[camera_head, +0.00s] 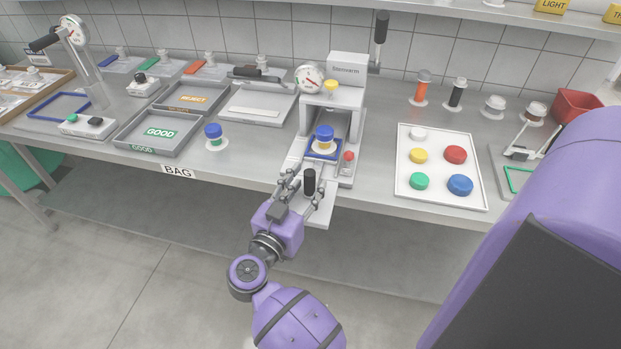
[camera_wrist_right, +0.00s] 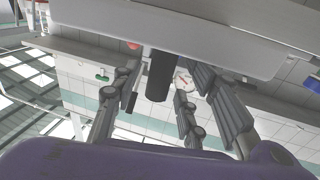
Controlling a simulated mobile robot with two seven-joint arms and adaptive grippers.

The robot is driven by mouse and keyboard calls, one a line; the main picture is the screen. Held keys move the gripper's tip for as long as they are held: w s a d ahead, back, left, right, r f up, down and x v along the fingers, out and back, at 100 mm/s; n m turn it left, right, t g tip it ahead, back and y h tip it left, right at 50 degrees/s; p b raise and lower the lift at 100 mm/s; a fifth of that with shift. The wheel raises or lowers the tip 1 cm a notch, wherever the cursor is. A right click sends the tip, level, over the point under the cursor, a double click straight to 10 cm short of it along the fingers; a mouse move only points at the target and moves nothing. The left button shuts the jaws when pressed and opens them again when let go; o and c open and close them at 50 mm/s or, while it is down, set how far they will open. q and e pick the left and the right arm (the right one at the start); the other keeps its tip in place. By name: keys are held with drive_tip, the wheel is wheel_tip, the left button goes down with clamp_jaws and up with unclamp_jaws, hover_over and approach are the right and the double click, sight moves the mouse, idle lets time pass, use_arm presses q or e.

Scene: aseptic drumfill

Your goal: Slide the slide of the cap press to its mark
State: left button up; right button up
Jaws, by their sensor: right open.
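The cap press (camera_head: 346,68) is a grey and white frame with a dial and a black-gripped lever. Its slide (camera_head: 322,212) is a pale plate that sticks out over the front edge of the bench. A black upright knob (camera_head: 309,182) stands on the slide. A blue-capped jar (camera_head: 323,138) sits on a blue nest under the press. My right gripper (camera_head: 304,190) is open, with its fingers on either side of the knob. In the wrist view the knob (camera_wrist_right: 160,76) shows between the spread fingers. I cannot tell if they touch it. A slide mark is not clear. My left gripper is not in view.
A small red knob (camera_head: 349,156) is beside the nest. A white tray (camera_head: 403,189) with several coloured caps lies right of the press. Another jar (camera_head: 213,136) and the GOOD tray (camera_head: 121,146) are to the left. The floor before the bench is clear.

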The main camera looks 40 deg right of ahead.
drive_tip(key=shift+x, duration=1)
drive_tip(key=shift+c, duration=0.5)
clamp_jaws()
